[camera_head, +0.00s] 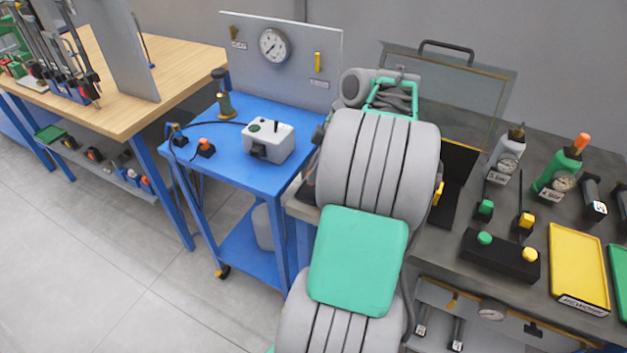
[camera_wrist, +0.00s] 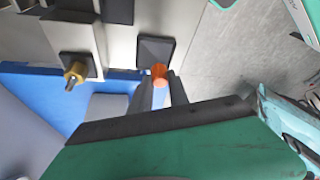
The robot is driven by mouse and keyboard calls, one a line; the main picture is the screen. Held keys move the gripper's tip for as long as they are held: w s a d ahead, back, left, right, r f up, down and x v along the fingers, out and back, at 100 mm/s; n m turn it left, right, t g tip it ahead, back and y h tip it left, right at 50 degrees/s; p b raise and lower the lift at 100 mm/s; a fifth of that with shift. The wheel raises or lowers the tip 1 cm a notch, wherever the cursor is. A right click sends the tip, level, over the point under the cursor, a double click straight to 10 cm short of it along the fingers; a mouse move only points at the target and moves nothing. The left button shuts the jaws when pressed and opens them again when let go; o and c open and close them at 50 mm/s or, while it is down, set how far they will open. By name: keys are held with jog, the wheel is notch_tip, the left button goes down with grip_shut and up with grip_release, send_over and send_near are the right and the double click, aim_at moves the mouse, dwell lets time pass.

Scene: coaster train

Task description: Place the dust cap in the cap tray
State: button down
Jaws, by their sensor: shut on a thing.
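In the wrist view my gripper (camera_wrist: 160,82) is shut on a small orange piece (camera_wrist: 160,71), which looks like the dust cap. It sits between the fingertips, with blue showing behind it between the fingers. In the head view my arm hides the gripper and the held piece. A yellow tray (camera_head: 578,268) with a label on its front edge lies on the dark bench at the right. It looks like the cap tray, but I cannot read the label surely. My gripper's place relative to it cannot be told.
A blue cart (camera_head: 228,172) carries a grey-white box (camera_head: 268,138) and small connectors. On the bench stand a green cylinder with an orange top (camera_head: 566,170), a silver cylinder (camera_head: 507,155) and a black block with knobs (camera_head: 499,258). A brass fitting (camera_wrist: 75,73) shows in the wrist view.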

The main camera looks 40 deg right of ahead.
jog(key=f, duration=0.3)
jog(key=shift+w, duration=0.35)
jog(key=shift+f, duration=0.4)
jog(key=shift+f, duration=0.25)
jog(key=c, duration=1.3)
grip_release()
jog(key=shift+r, duration=0.15)
jog(key=shift+o, duration=0.2)
